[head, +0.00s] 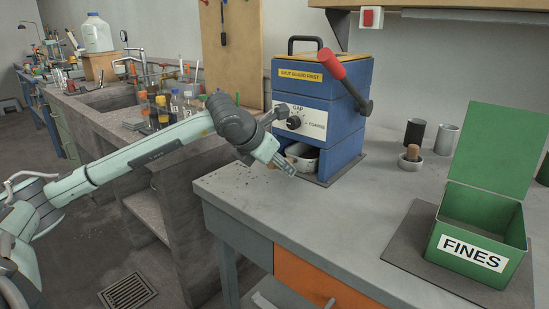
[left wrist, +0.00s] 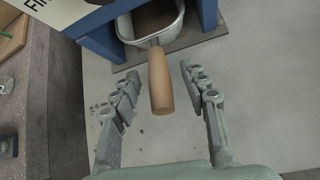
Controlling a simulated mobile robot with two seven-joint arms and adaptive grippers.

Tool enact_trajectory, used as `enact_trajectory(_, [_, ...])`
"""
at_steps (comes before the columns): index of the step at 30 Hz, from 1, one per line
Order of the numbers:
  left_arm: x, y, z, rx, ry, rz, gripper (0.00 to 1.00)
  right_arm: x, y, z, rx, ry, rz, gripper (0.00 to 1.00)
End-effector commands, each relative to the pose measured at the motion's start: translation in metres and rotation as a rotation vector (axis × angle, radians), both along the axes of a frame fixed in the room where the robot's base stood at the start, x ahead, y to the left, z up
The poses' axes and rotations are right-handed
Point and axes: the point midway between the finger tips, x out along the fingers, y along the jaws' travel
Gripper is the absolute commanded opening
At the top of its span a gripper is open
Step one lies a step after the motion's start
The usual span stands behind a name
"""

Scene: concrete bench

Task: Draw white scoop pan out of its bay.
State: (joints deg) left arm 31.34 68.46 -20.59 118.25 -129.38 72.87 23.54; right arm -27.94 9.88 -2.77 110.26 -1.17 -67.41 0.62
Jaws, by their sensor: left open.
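The white scoop pan (head: 304,156) sits in the bay at the base of the blue machine (head: 318,118); in the left wrist view the pan (left wrist: 127,26) shows its rim and dark contents. Its wooden handle (left wrist: 159,82) sticks out of the bay toward my gripper. My left gripper (head: 289,168) is just in front of the bay. In the left wrist view my left gripper (left wrist: 157,88) is open, with one finger on each side of the handle and gaps on both sides. The head view hides most of the handle behind the gripper. My right gripper is not in view.
An open green box labelled FINES (head: 470,253) stands on a dark mat at the right. A small bowl with a pestle (head: 411,160) and two cups, one dark (head: 414,132) and one metallic (head: 446,139), stand right of the machine. The bench front (head: 300,215) is clear.

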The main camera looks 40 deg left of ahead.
Motion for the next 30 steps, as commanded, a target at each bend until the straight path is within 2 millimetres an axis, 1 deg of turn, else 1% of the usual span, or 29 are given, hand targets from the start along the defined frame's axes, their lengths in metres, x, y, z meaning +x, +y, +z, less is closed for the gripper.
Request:
enact_trajectory(7, [0.0004, -0.0001, -0.0003, 0.000, -0.001, 0.000, 0.45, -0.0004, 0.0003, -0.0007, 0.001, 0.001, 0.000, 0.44])
enact_trajectory(15, [0.0003, -0.0001, -0.0002, -0.001, -0.001, -0.001, 0.11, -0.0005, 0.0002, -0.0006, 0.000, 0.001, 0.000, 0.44])
enact_trajectory(18, [0.0002, -0.0001, -0.0001, -0.001, -0.001, -0.001, 0.00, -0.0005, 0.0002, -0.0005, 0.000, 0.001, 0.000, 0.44])
enact_trajectory(30, [0.0003, 0.0009, -0.0007, -0.001, 0.000, -0.001, 0.00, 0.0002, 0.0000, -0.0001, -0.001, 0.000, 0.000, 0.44])
